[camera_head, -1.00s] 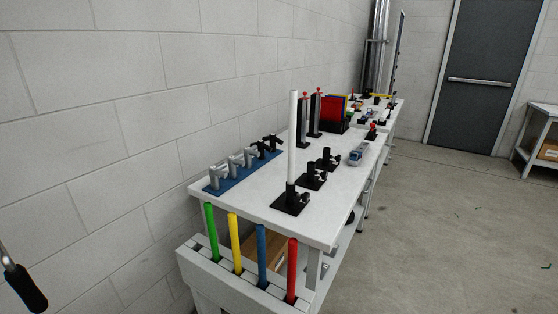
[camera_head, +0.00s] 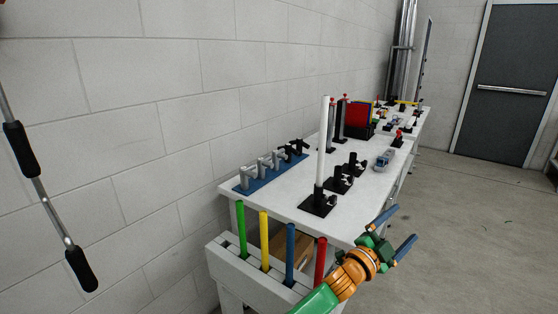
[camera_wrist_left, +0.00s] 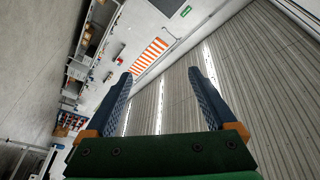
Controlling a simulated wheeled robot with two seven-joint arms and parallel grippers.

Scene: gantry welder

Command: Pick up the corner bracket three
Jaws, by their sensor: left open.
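My left gripper (camera_head: 397,231) is open and empty, in the air in front of the near right corner of the white table (camera_head: 280,203). Its two blue fingers stand apart in the left wrist view (camera_wrist_left: 160,78), with nothing between them. On a blue strip (camera_head: 253,183) along the table's wall side stand several small grey and black bracket-like pieces (camera_head: 264,165). Several black pieces on square plates (camera_head: 340,184) stand near the middle. I cannot tell which piece is corner bracket three. My right gripper is out of view.
A white rod (camera_head: 323,145) stands upright in a black base near the table's front. Green, yellow, blue and red rods (camera_head: 241,227) stand in a white rack (camera_head: 225,255) at its near end. The floor at right is clear.

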